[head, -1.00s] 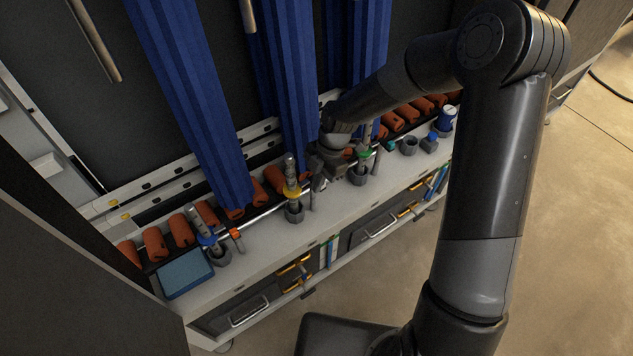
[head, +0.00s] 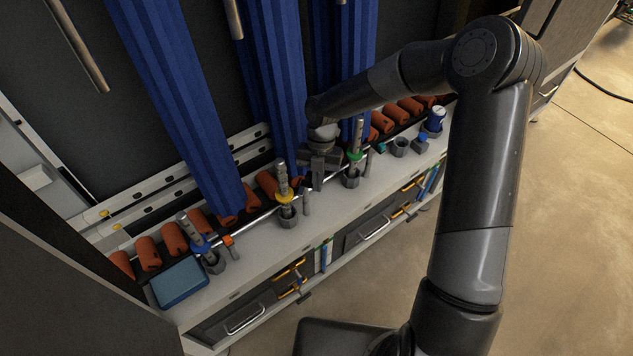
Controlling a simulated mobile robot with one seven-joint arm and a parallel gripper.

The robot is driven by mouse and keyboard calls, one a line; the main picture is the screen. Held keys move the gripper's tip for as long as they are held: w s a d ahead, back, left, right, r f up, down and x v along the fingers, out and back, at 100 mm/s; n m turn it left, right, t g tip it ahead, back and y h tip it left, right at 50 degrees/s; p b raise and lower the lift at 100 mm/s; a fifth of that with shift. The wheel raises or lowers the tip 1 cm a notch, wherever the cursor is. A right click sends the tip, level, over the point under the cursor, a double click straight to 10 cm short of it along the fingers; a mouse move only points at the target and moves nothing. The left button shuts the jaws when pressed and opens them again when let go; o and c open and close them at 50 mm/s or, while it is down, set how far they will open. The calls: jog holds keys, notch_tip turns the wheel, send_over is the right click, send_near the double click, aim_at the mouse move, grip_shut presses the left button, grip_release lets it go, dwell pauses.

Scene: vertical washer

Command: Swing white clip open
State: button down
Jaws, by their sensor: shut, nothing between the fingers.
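I cannot clearly pick out a white clip in the head view. A small grey upright piece (head: 306,203) stands at the metal rail (head: 262,214), just right of the yellow-ringed tool (head: 284,190); I cannot tell if it is the clip. Another grey upright piece (head: 368,160) stands right of the green-ringed tool (head: 355,153). My gripper (head: 318,184) points down over the rail between these two tools, its fingers shut and empty. I cannot tell whether its tips touch anything.
Blue pleated columns (head: 186,110) hang behind the rail. Orange rollers (head: 173,238) line the ledge (head: 265,245). A blue-ringed tool (head: 200,243), an orange clip (head: 230,246) and a blue box (head: 180,283) are at left. A blue-white can (head: 435,120) stands at right.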

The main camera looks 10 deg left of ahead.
jog(key=shift+d, duration=0.1)
jog(key=shift+w+d, duration=0.3)
jog(key=shift+d, duration=0.35)
jog(key=v, duration=1)
jog(key=shift+a, duration=0.25)
